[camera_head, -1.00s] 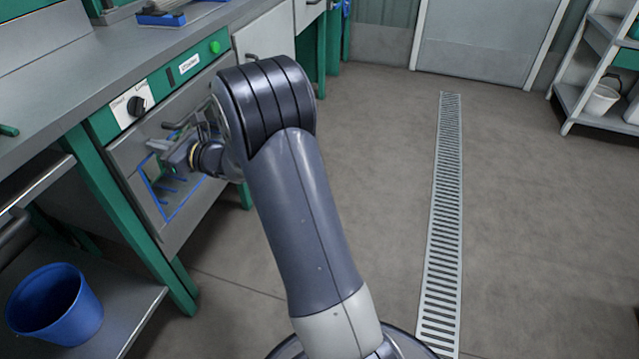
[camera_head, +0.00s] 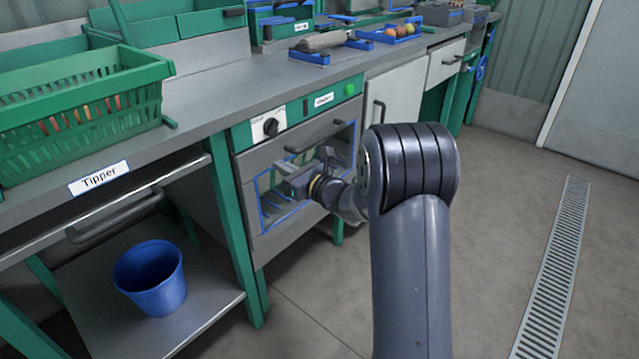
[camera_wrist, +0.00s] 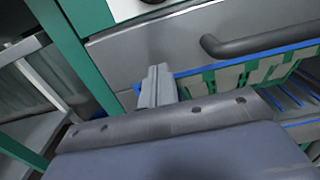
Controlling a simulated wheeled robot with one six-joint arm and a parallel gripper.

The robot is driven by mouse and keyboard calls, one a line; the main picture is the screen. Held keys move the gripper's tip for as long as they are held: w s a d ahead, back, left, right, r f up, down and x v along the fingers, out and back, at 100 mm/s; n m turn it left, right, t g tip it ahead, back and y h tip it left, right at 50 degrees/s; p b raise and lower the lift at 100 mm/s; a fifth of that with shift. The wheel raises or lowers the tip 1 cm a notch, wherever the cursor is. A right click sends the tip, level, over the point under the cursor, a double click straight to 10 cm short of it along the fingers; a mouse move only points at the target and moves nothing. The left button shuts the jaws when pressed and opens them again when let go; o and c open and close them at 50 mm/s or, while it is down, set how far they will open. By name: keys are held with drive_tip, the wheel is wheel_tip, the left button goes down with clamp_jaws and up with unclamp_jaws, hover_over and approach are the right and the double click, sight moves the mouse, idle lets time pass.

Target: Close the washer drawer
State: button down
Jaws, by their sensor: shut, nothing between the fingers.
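The washer is set under the bench, with a green control strip holding a black knob (camera_head: 271,127) and a green button. Its grey drawer front (camera_head: 256,160) has a dark bar handle (camera_head: 316,138) and a blue-edged window or opening (camera_head: 270,222) with rack bars behind. My gripper (camera_head: 284,168) is shut and empty in front of the drawer, left of and below the handle. In the wrist view the closed fingers (camera_wrist: 157,86) lie near the blue edge, left of the handle (camera_wrist: 265,38). I cannot tell whether they touch, or how far the drawer stands out.
A green crate (camera_head: 85,95) stands on the bench at left, above a "Tipper" label (camera_head: 99,177). A blue bucket (camera_head: 151,278) sits on the lower shelf. A green bench leg (camera_head: 236,220) stands left of the washer. The floor at right is clear, with a drain grate (camera_head: 556,270).

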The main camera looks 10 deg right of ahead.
drive_tip(key=p+v, duration=0.2)
drive_tip(key=v, duration=0.9)
drive_tip(key=shift+d, duration=0.1)
drive_tip(key=b, duration=0.2)
approach(269, 147)
drive_tip(key=w+a+f, duration=0.1)
drive_tip(key=w, duration=0.1)
drive_tip(key=w+a+f, duration=0.1)
drive_tip(key=a, duration=0.1)
drive_tip(key=w+a+f, duration=0.1)
drive_tip(key=w, duration=0.1)
drive_tip(key=shift+w+a+f, duration=0.2)
drive_tip(key=shift+w+a, duration=0.05)
drive_tip(key=shift+w, duration=0.05)
